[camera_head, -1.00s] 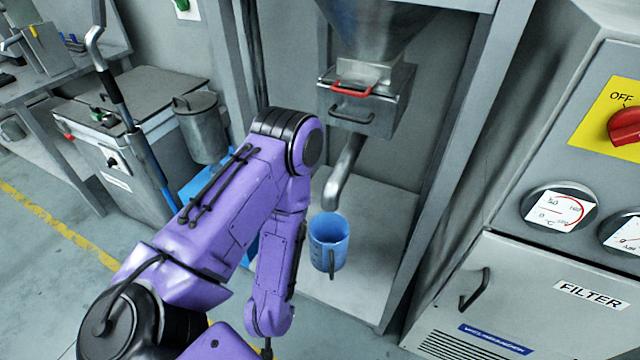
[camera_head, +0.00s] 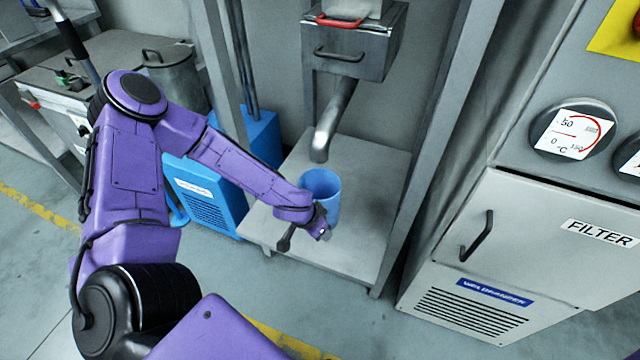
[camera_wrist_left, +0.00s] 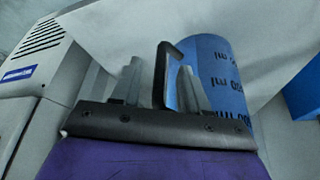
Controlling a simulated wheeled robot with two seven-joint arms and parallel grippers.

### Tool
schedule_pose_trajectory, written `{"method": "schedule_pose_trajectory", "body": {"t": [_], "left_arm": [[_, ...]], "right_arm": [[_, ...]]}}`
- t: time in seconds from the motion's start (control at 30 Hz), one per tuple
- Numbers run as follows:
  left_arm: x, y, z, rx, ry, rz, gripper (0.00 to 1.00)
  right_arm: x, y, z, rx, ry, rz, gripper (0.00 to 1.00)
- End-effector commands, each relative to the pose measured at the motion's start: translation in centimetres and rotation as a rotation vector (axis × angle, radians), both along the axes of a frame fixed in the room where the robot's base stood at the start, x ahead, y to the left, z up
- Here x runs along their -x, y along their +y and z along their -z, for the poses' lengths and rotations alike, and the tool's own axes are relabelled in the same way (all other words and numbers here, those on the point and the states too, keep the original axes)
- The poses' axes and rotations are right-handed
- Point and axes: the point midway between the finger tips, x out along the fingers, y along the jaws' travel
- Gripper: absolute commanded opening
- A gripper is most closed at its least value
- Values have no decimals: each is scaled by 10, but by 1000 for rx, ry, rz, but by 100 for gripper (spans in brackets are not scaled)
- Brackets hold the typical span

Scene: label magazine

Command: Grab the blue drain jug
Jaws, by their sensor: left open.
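The blue drain jug (camera_head: 322,185) stands upright on the pale shelf, just in front of and below the metal drain spout. In the left wrist view, the jug (camera_wrist_left: 215,75) shows dark volume markings on its side. Its handle (camera_wrist_left: 163,65) looks dark and rises between my two fingers. My left gripper (camera_head: 322,232) is at the near side of the jug, and it also shows in the left wrist view (camera_wrist_left: 160,88). It is open, with a finger on either side of the handle; contact cannot be told. My right gripper is out of view.
The metal spout (camera_head: 332,125) hangs close behind the jug. A frame post (camera_head: 425,150) stands right of the pale shelf (camera_head: 365,220). A blue box unit (camera_head: 205,195) is to the left, and the filter cabinet (camera_head: 520,250) is at the right.

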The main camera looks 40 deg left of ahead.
Motion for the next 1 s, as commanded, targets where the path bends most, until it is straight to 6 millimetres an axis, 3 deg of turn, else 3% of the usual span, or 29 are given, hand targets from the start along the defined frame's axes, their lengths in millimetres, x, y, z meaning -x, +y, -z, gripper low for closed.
{"method": "schedule_pose_trajectory", "body": {"t": [0.03,0.1,0.4,0.47,0.53,0.57,1.0], "left_arm": [[-2,1,17,1,3,-4,44],[-7,0,26,-2,3,0,44],[-11,-2,29,0,1,0,44],[-11,-2,29,0,1,0,28],[-11,-2,29,0,1,0,5],[-11,-2,29,0,1,0,0],[-11,-2,19,0,0,1,0]], "right_arm": [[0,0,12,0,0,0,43],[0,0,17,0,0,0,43],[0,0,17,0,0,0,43],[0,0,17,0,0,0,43],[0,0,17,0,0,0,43],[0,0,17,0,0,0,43],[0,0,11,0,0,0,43]]}}
